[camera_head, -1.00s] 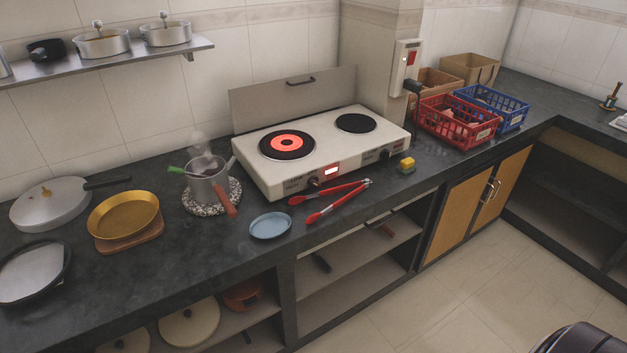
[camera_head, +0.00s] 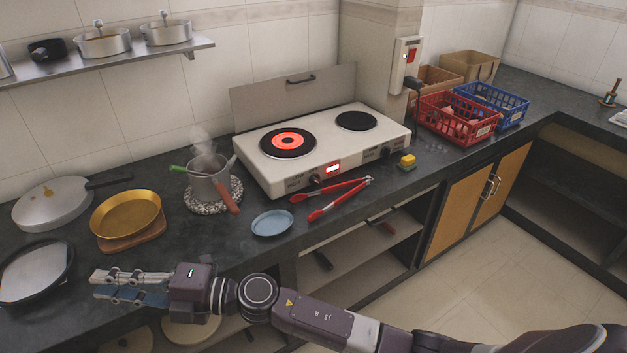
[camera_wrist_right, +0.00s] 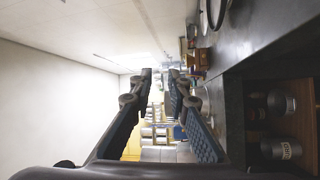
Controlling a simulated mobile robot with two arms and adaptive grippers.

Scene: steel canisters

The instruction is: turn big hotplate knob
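The white two-burner hotplate (camera_head: 322,147) stands on the dark counter against the wall. Its bigger left plate (camera_head: 287,142) glows red. The dark knob (camera_head: 314,180) for this plate is on the front face, left of a lit red display (camera_head: 333,168). A second knob (camera_head: 386,153) is at the right of the front face. My right gripper (camera_head: 96,283) points left near the counter's front edge, well left of and apart from the knobs. It is open and empty; its two parted fingers also show in the right wrist view (camera_wrist_right: 160,76). My left gripper is out of view.
Red tongs (camera_head: 335,198) and a blue plate (camera_head: 272,223) lie in front of the hotplate. A steaming pot (camera_head: 205,186) with a red handle stands to its left. A golden pan (camera_head: 127,214) is farther left. A yellow sponge (camera_head: 407,161) lies near the right knob.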

